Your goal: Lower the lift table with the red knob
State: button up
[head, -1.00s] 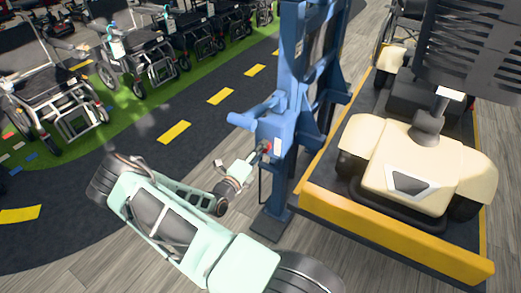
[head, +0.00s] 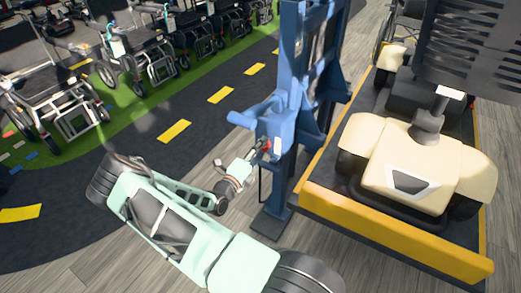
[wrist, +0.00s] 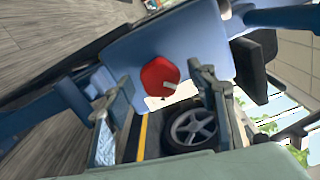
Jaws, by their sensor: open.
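The red knob (head: 266,146) sits on a blue box (head: 272,128) fixed to the blue lift column. In the wrist view the round red knob (wrist: 160,77) has a pale mark and stands on the box's blue face. My gripper (head: 257,153) is open beside the knob in the head view. In the wrist view its fingers (wrist: 153,107) are spread, one low on the left and one on the right, with the knob seen beyond the gap. I cannot tell whether they touch it. The lift table (head: 390,230), dark with a yellow edge, carries a cream scooter (head: 415,165).
The blue column (head: 300,90) stands between my arm and the lift table. Several wheelchairs (head: 140,55) line the green strip at the upper left. A dark path with yellow dashes (head: 175,130) and bare wood floor lie open left of the column.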

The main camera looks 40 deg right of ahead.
jog(key=shift+a, duration=0.1)
jog(key=v, duration=1.1)
jog(key=shift+s+a, duration=0.2)
jog(key=shift+a, duration=0.15)
